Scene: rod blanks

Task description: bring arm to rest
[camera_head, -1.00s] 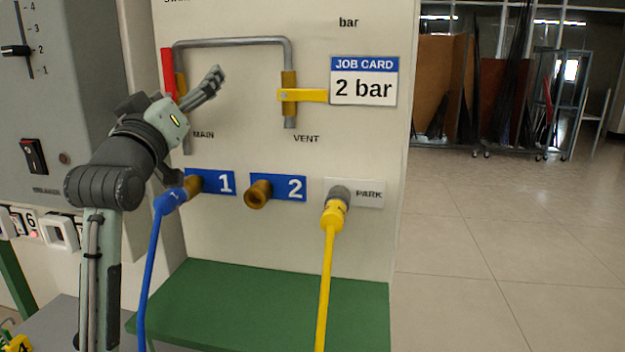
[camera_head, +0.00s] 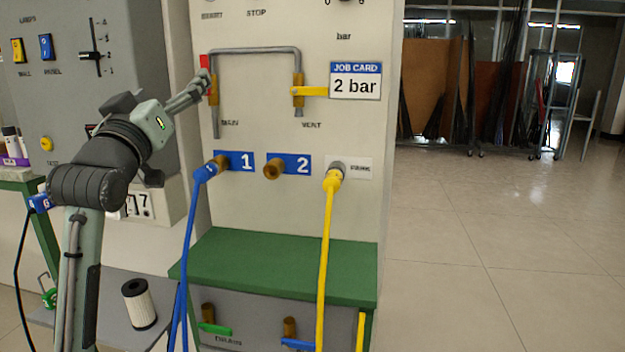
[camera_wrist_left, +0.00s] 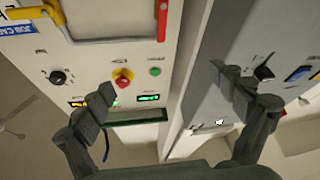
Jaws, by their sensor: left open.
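My left gripper (camera_head: 192,94) is raised in front of the pale panel, its fingers pointing up and right in the head view. In the left wrist view the left gripper (camera_wrist_left: 170,100) has its two fingers wide apart with nothing between them. In the head view its fingertips overlap the lower part of the red handle (camera_head: 204,62) on the MAIN pipe; I cannot tell there whether they touch. In the left wrist view the red handle (camera_wrist_left: 162,20) lies clear of the fingers. My right gripper is not in view.
The yellow VENT handle (camera_head: 312,91) lies horizontal by the job card (camera_head: 355,80). A blue hose (camera_head: 187,250) is on port 1; a yellow hose (camera_head: 327,250) is at PARK; port 2 (camera_head: 273,170) is empty. A green shelf (camera_head: 280,262) juts out below. Open floor lies right.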

